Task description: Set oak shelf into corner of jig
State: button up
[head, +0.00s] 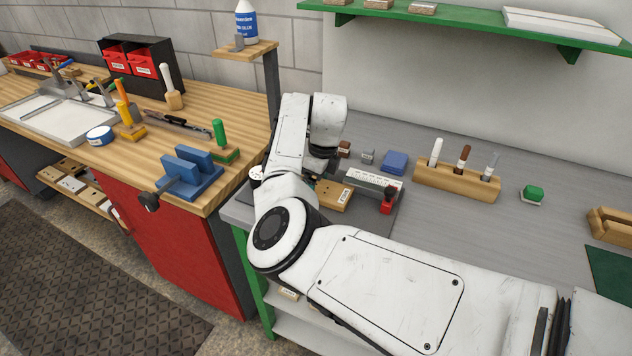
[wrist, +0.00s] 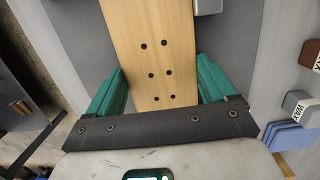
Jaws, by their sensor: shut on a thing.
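The oak shelf is a light wooden board with several dark holes, seen in the wrist view (wrist: 150,32). My gripper (wrist: 162,82) has its teal fingers on both long sides of it and is shut on it. In the head view, part of the shelf (head: 333,196) shows beyond my arm, low over a dark grey plate (head: 377,222). A pale, marked strip (head: 372,182) and a red clamp-like piece (head: 388,201) are beside it, seemingly parts of the jig. My arm hides the gripper and much of the jig in the head view, so corner contact cannot be told.
A blue block (head: 394,162) and a wooden marker holder (head: 457,183) stand behind the plate. A green-topped item (head: 532,194) is farther right. The grey bench between them is mostly clear. A blue vise (head: 190,173) sits on the left workbench.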

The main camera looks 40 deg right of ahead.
jog(key=shift+w+a, duration=0.1)
jog(key=shift+w, duration=0.15)
jog(key=o, duration=1)
jog(key=shift+c, duration=0.2)
notch_tip(320, 180, up, 11)
jog(key=s+b, duration=0.1)
jog(key=shift+s+d+f, duration=0.2)
jog(key=shift+s+d, duration=0.1)
jog(key=shift+d, duration=0.05)
